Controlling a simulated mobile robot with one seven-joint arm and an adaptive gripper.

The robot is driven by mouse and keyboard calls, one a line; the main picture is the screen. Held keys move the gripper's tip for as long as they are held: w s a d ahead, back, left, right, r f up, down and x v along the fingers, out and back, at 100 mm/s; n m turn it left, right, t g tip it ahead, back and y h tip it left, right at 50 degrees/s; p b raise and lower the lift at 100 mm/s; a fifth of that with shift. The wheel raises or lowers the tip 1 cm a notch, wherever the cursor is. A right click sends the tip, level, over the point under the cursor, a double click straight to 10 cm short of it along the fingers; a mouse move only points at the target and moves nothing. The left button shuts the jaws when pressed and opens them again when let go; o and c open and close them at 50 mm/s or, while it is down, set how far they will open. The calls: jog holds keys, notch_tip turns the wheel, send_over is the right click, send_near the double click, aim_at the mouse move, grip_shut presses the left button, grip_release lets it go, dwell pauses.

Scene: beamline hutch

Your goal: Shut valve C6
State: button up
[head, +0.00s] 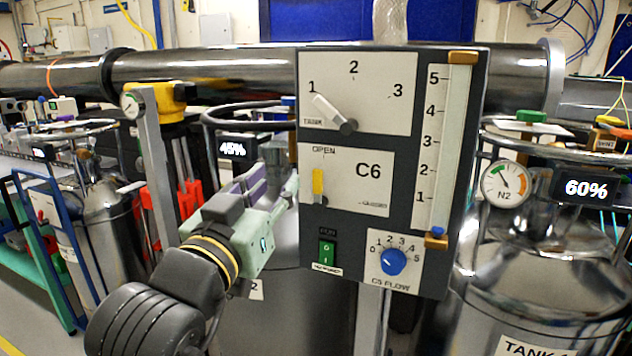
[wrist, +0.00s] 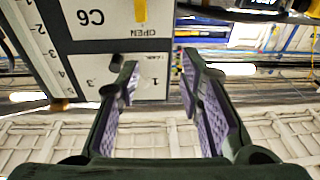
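The valve C6 lever (head: 318,182) is yellow and points straight up toward OPEN; CLOSED is printed to the lower right of its pivot. It sits on the white C6 plate (head: 375,172) at the left of the dark panel. In the wrist view, which is upside down, part of the yellow lever (wrist: 141,10) shows at the top edge. My gripper (head: 278,172) is left of the panel, beside the C6 plate. In the wrist view my gripper (wrist: 158,62) is open, with nothing between its purple-padded fingers. The fingers appear apart from the lever.
The panel also has a tank selector (head: 335,113) pointing at 1, a green switch (head: 326,252), a blue C5 FLOW knob (head: 393,262) and a flow tube (head: 446,150). Steel tanks (head: 545,290) stand around it. A large horizontal pipe (head: 210,72) runs behind.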

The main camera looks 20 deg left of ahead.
aim_at(316, 180)
jog(key=shift+m+g+h, duration=0.4)
jog(key=shift+g+h, duration=0.2)
jog(key=shift+g, duration=0.3)
jog(key=w+f, duration=0.1)
jog(key=w, duration=0.2)
jog(key=w+d+f+p, duration=0.1)
jog(key=w, duration=0.3)
jog(key=w+d+f+p, duration=0.1)
jog(key=w, duration=0.3)
jog(key=shift+d, duration=0.15)
jog(key=shift+c, duration=0.3)
grip_shut()
